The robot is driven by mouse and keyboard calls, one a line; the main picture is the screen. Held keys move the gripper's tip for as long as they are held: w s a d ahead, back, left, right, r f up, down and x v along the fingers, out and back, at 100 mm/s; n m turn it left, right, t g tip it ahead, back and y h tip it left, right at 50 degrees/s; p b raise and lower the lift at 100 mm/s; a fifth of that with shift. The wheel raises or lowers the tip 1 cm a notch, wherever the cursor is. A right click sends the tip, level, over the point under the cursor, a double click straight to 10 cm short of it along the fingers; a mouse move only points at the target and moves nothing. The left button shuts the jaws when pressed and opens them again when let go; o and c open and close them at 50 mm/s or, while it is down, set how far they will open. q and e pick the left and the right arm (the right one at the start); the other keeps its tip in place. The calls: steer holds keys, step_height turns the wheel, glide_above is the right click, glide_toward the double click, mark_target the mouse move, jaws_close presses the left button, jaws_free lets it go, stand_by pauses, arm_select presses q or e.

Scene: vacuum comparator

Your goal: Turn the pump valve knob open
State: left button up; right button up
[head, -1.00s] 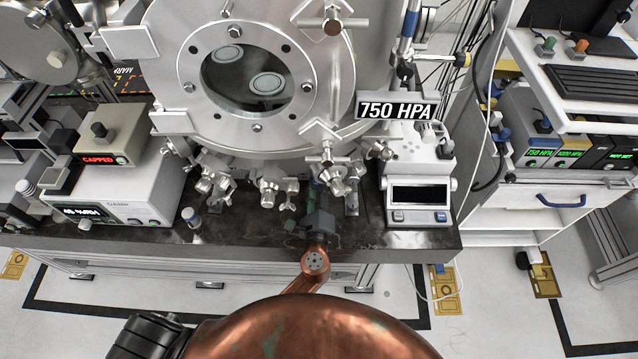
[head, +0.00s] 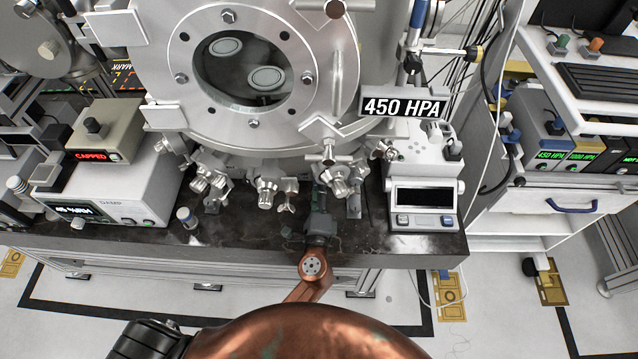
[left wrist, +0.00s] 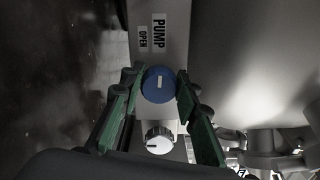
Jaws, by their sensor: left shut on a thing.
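The blue pump valve knob (left wrist: 158,85) shows in the left wrist view, with a short pale mark on its face. It sits on a pale panel (left wrist: 162,58) labelled PUMP and OPEN. My left gripper (left wrist: 157,87) has its green-padded fingers on both sides of this knob and is shut on it. In the head view my left gripper (head: 319,205) reaches over the bench's front edge, below the chamber, and hides the knob. The sign (head: 405,107) reads 450 HPA. My right gripper is not in view.
A white-marked metallic knob (left wrist: 158,139) is just below the blue one. The round steel chamber (head: 335,75) with valve fittings (head: 267,190) stands close above my gripper. A white instrument (head: 424,170) is to the right, and a controller reading CAPPED (head: 103,135) is to the left.

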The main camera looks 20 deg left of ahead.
arm_select(q)
steer(key=shift+f, duration=0.1)
steer(key=o, duration=1.2)
steer(key=shift+c, duration=0.2)
steer(key=v, duration=1.2)
steer(key=shift+s, duration=0.1)
